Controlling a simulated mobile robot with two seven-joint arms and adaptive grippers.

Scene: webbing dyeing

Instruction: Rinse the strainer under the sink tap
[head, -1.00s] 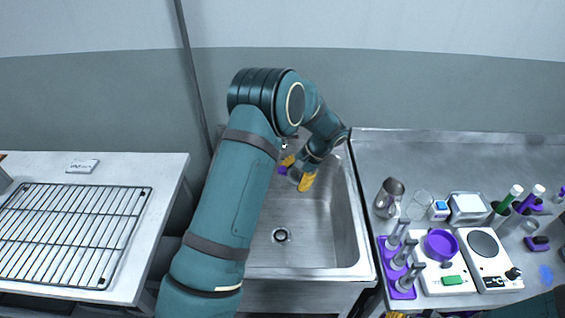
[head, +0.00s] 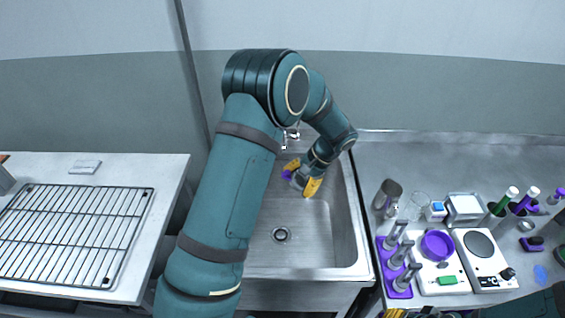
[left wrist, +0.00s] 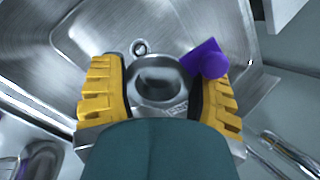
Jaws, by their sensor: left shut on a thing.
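The strainer (left wrist: 158,80) is a round metal cup with a purple part (left wrist: 205,62) at its side. My left gripper (head: 302,177) is shut on it, with a yellow finger on each side, over the back of the sink basin (head: 320,232). In the head view, mostly the purple part (head: 286,174) of the strainer shows; the gripper hides much of the rest. The sink tap (head: 291,134) stands at the back rim, close behind the gripper and partly hidden by my arm. I cannot make out any running water. Of my right gripper, perhaps only a yellow sliver shows at the bottom edge.
The drain (head: 281,234) is in the basin floor. A wire rack (head: 72,238) lies on the left table. On the right counter are a metal jug (head: 387,196), a purple rack (head: 384,262) with grey pieces, two scale-like devices and bottles. The counter's back is clear.

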